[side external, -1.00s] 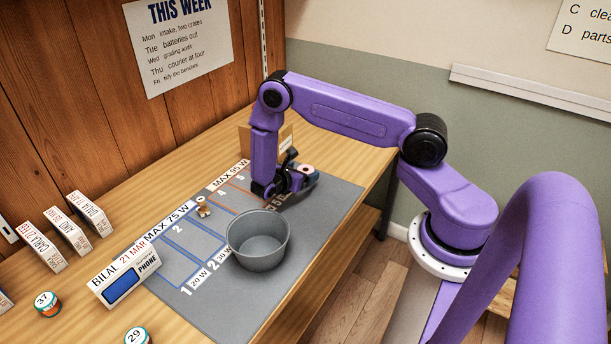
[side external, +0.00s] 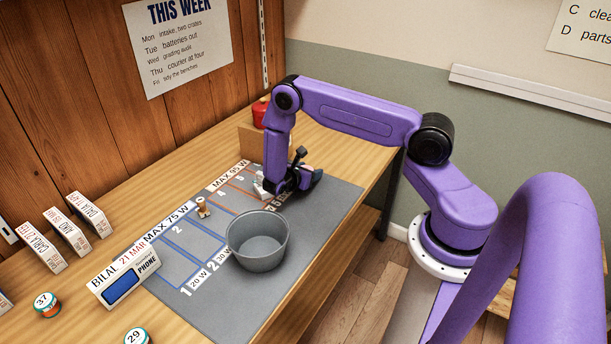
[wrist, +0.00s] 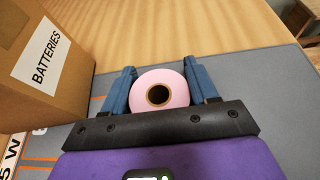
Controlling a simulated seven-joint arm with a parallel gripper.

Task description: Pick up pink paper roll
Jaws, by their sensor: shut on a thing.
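The pink paper roll (wrist: 166,83) shows in the wrist view with its dark round core facing the camera. It sits between the two blue fingers of my gripper (wrist: 158,72), which are shut on its sides. In the side external view my gripper (side external: 300,181) is low over the far right part of the grey mat (side external: 335,198). The roll is mostly hidden there by the gripper, with a small pale pink patch showing. I cannot tell whether the roll touches the mat.
A cardboard box labelled BATTERIES (wrist: 45,65) stands close left of my gripper in the wrist view. In the side external view, a grey bin (side external: 258,241), a small brown-and-white item (side external: 202,207), a phone box (side external: 127,277) and a red object (side external: 260,113) are around.

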